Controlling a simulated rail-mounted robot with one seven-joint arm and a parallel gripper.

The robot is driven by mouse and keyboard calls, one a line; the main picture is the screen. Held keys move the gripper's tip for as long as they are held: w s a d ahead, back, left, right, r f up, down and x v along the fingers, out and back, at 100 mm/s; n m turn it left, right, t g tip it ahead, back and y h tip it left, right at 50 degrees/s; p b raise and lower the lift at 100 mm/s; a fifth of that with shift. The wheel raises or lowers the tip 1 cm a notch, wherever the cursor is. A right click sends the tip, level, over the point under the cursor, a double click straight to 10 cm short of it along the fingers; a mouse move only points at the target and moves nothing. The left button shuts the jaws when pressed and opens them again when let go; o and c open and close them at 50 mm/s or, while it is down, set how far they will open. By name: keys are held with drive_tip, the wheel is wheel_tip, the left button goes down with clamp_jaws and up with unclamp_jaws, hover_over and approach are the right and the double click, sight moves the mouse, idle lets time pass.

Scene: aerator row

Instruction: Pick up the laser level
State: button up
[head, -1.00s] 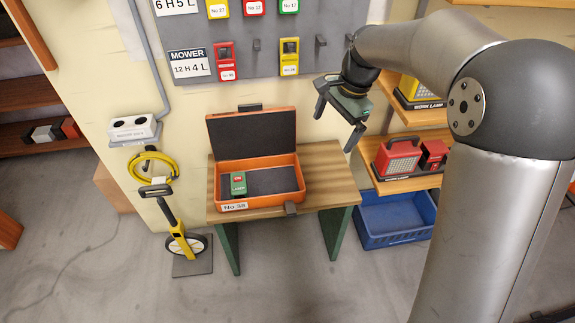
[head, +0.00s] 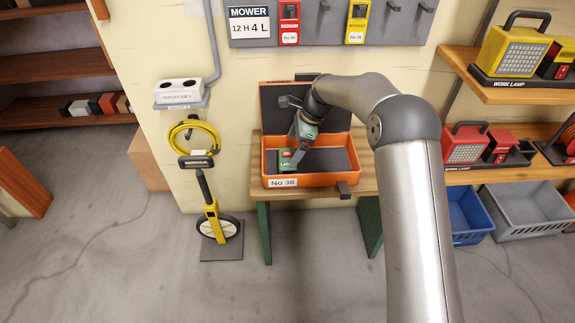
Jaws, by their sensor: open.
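The laser level (head: 284,159) is a small green box with a red and white label. It lies at the left inside an open orange case (head: 318,180) marked No 38, on a dark lining. The case stands on a small wooden table, its dark lid raised at the back. My gripper (head: 294,157) is open and reaches down into the case from above. Its fingers are at the laser level and partly hide it. I cannot tell whether they touch it.
The wooden table (head: 362,179) has a little bare top right of the case. A yellow measuring wheel (head: 214,215) stands at the left. A tag board (head: 325,30) hangs behind. Shelves with work lamps (head: 515,55) and a blue bin (head: 468,215) are at the right.

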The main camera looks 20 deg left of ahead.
sight(288, 158)
drive_tip(key=shift+d+b+x, duration=0.2)
drive_tip(key=shift+b+x, duration=0.5)
drive_tip(key=shift+x, duration=2.85)
drive_tip(key=shift+w, duration=0.25)
drive_tip(key=c, duration=1.1)
drive_tip(key=shift+o, duration=0.2)
